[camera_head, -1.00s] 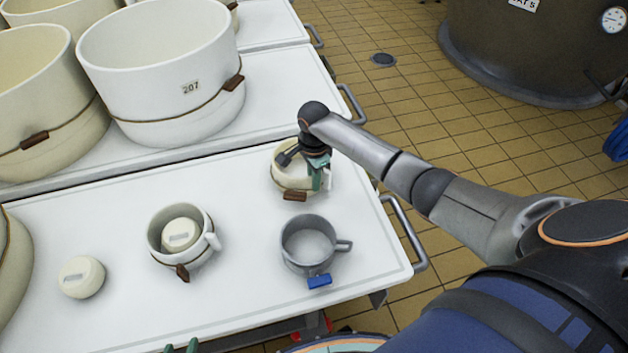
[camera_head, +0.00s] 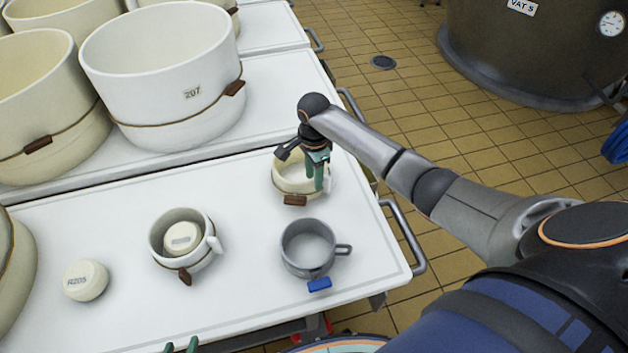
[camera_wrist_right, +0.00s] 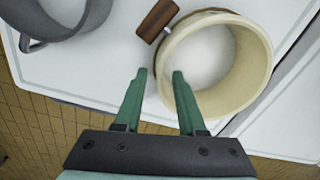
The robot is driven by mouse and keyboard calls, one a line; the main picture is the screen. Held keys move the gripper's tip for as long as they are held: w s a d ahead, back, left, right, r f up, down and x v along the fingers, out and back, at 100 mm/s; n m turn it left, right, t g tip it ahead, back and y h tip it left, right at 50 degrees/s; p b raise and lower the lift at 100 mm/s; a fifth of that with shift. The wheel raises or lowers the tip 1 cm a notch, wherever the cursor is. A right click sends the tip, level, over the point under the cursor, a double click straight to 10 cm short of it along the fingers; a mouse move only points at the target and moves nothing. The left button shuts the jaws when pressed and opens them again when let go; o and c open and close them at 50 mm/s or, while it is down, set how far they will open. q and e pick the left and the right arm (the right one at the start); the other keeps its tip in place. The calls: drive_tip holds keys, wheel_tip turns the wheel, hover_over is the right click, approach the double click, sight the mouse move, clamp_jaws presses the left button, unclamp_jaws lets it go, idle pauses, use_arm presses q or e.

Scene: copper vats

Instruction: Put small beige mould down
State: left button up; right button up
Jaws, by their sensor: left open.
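The small beige mould (camera_head: 280,182) stands upright on the white table, near its right edge, behind the grey mould. It has a brown tag and shows large in the right wrist view (camera_wrist_right: 258,62). My right gripper (camera_head: 318,180) is at its right side, fingers pointing down. In the right wrist view the fingers (camera_wrist_right: 160,72) are apart, with the mould's near wall at the gap between them. Whether they touch the wall is unclear. My left gripper (camera_head: 180,347) shows only its green fingertips at the bottom edge, open and empty.
A grey mould (camera_head: 291,262) with a blue tag stands in front. A white mould (camera_head: 160,246) holding a cream disc (camera_head: 182,238) and a loose cream block (camera_head: 86,280) are to the left. Large moulds (camera_head: 165,85) fill the table behind. Bare tabletop lies between the small moulds.

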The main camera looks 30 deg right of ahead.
wheel_tip(320, 180, up, 8)
drive_tip(key=shift+r+p, duration=0.2)
drive_tip(key=shift+p, duration=0.75)
